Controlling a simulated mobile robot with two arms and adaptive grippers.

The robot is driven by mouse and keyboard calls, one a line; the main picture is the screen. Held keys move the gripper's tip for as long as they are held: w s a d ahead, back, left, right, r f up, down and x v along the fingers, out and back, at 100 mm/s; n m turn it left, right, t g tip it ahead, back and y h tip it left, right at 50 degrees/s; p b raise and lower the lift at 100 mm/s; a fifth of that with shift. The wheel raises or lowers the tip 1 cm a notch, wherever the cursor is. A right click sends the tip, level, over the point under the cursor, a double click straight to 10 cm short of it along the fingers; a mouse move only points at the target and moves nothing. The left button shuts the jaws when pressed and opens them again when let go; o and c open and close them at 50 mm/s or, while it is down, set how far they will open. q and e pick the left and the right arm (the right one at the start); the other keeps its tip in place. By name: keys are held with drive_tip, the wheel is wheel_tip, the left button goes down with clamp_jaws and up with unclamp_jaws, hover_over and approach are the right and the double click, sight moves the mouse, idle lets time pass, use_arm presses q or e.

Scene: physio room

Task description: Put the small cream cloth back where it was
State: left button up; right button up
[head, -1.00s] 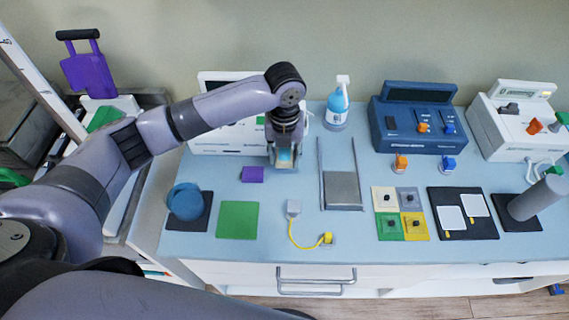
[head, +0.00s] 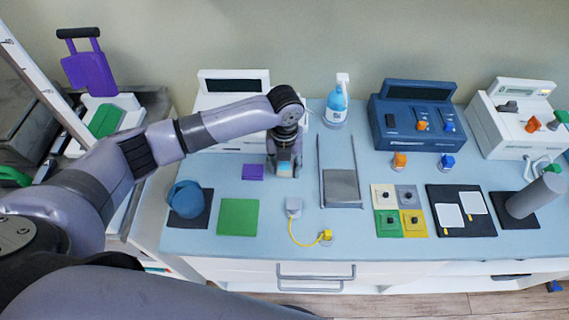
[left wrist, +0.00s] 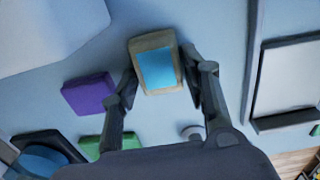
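My left gripper (head: 285,170) points down over the blue-grey worktop (head: 340,235), right of the folded purple cloth (head: 253,172). In the left wrist view its two fingers (left wrist: 160,75) press against both sides of a small block (left wrist: 138,56) with a tan-cream rim and a bright blue face. I take this for the small cream cloth; its blue face makes that uncertain. In the head view the gripper mostly hides it, and I cannot tell whether it touches the worktop. My right gripper is not in view.
A green cloth (head: 238,217) and a blue round object (head: 186,200) on a dark mat lie front left. A grey plate between rails (head: 342,186) stands close on the right. A grey plug with yellow cable (head: 294,207) lies in front. A white device (head: 232,85) stands behind.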

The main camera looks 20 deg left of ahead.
use_arm(q)
drive_tip(key=shift+o, duration=1.3)
